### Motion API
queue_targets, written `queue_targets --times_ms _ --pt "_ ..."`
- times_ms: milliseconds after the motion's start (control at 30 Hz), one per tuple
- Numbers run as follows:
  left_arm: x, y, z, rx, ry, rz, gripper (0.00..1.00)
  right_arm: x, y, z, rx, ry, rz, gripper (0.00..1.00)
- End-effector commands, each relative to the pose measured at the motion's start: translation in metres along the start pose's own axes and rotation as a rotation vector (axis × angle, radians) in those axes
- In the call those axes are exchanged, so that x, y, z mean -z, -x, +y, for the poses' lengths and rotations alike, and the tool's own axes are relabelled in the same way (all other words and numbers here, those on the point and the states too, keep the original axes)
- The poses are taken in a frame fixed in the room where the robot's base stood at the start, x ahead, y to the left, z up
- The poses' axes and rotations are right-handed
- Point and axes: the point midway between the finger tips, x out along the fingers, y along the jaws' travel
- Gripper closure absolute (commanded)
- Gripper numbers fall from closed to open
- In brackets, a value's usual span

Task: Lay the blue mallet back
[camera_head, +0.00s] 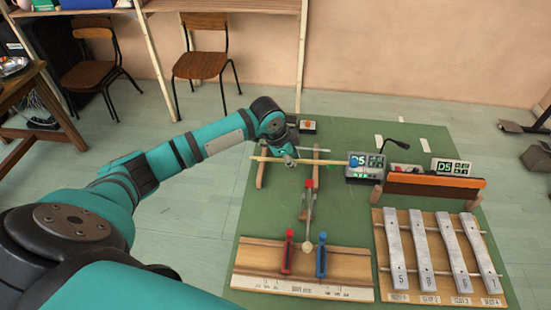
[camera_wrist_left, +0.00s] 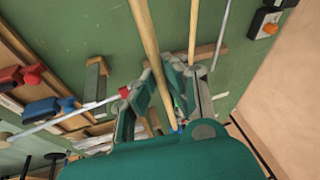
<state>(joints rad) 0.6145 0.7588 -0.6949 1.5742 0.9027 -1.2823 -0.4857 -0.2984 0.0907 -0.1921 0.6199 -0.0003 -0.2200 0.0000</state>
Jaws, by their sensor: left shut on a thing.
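The blue mallet (camera_head: 335,162) has a long pale wooden stick and a round blue head at its right end in the head view. My left gripper (camera_head: 289,160) is shut on its stick, left of the head. In the left wrist view the pale stick (camera_wrist_left: 149,38) runs between the fingers of my left gripper (camera_wrist_left: 172,85). A low wooden rack with two side bars (camera_head: 262,167) stands below the mallet. I cannot tell whether the stick touches the rack. My right gripper is out of view.
A grey rod (camera_head: 316,149) lies behind the mallet. Display boxes (camera_head: 364,175) stand right of the blue head. A wooden board (camera_head: 262,262) with red and blue clamps is in front, and numbered metal bars (camera_head: 422,250) are at right.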

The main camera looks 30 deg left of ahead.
Motion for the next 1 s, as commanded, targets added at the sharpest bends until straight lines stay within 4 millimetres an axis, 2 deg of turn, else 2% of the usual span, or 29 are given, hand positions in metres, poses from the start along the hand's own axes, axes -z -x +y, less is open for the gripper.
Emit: queue_targets --times_ms 33,100,233,500,667,800,1000 --pt "-0.017 -0.01 -0.007 -0.014 -0.012 0.02 1.0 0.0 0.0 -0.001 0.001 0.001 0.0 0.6" --pt "-0.031 -0.017 -0.016 -0.024 -0.041 0.049 1.0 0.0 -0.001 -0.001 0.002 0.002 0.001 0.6" --pt "-0.048 -0.025 -0.024 -0.035 -0.075 0.08 1.0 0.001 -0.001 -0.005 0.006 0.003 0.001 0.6" --pt "-0.053 -0.026 -0.027 -0.038 -0.09 0.091 1.0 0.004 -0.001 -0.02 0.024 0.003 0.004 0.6" --pt "-0.053 -0.026 -0.026 -0.029 -0.093 0.09 1.0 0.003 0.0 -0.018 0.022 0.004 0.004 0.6" --pt "-0.056 -0.026 -0.024 0.043 -0.115 0.096 1.0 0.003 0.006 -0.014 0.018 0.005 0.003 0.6" --pt "-0.063 -0.051 -0.02 0.04 -0.111 0.097 1.0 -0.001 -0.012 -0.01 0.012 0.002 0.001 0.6"
